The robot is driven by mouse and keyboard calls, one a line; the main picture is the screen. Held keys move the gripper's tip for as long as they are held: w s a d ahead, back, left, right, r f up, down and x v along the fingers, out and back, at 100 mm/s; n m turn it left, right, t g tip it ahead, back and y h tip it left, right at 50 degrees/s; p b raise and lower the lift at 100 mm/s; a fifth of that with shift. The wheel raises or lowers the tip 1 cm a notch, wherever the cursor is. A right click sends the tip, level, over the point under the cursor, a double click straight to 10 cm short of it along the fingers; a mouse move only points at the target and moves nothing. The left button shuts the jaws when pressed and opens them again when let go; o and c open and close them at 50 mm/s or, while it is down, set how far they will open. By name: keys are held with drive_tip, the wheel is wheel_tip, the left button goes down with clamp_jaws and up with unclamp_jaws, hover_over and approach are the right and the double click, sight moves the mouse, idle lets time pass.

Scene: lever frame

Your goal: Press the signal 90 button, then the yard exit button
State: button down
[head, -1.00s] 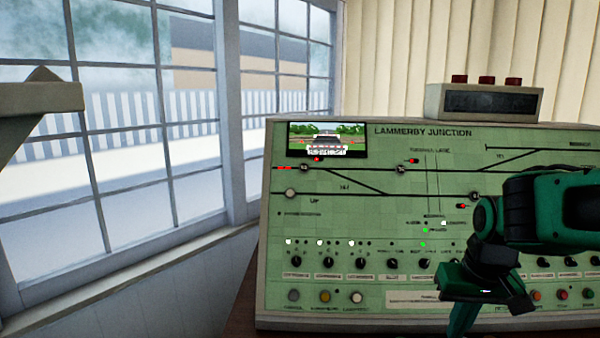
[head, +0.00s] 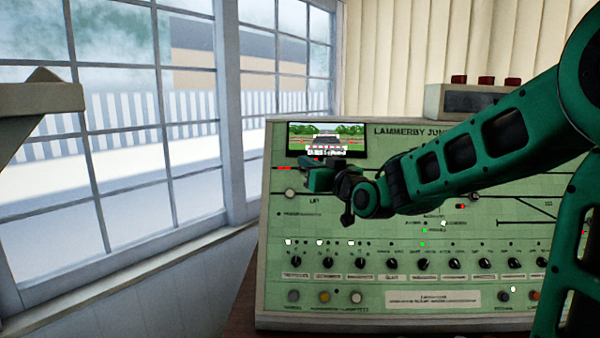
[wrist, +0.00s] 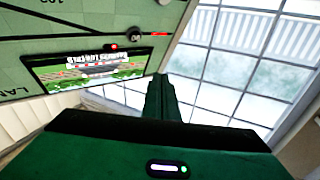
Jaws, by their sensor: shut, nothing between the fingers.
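My gripper (head: 312,178) is shut and empty. In the head view it is in front of the panel's upper left, just below the small screen, covering part of the track diagram. In the wrist view its closed fingers (wrist: 160,97) reach past the screen's edge; contact with the panel cannot be told. A dark round button (wrist: 134,36) beside a red light shows there, apart from the fingers. A pale button (head: 290,193) sits on the lower track line. I cannot read which buttons are signal 90 and yard exit. My arm hides the diagram's middle and right.
The green panel (head: 380,235) has a row of dark knobs and lower buttons, including a yellow one (head: 325,297). The screen (head: 326,138) shows a crossing scene. A grey box (head: 437,101) with red tops stands on the panel. Windows (head: 120,150) are at left.

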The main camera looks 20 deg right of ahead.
drive_tip(key=shift+w+a+r, duration=0.1)
drive_tip(key=shift+a+r, duration=0.15)
drive_tip(key=shift+r, duration=0.15)
drive_tip(key=shift+w, duration=0.1)
drive_tip(key=w+d+f, duration=0.2)
drive_tip(key=w+f, duration=0.2)
drive_tip(key=w, duration=0.3)
drive_tip(key=shift+d, duration=0.3)
drive_tip(key=shift+w+d+f, duration=0.1)
drive_tip(key=shift+w+f, duration=0.05)
drive_tip(key=shift+w, duration=0.05)
idle(1.9)
drive_tip(key=shift+w+f, duration=0.1)
drive_tip(key=shift+w, duration=0.1)
drive_tip(key=shift+w+d+f, duration=0.15)
drive_tip(key=shift+w+f, duration=0.05)
drive_tip(key=shift+w, duration=0.2)
idle(0.9)
idle(0.3)
drive_tip(key=shift+s+a+r, duration=0.2)
drive_tip(key=shift+s+r, duration=0.2)
drive_tip(key=shift+s, duration=0.35)
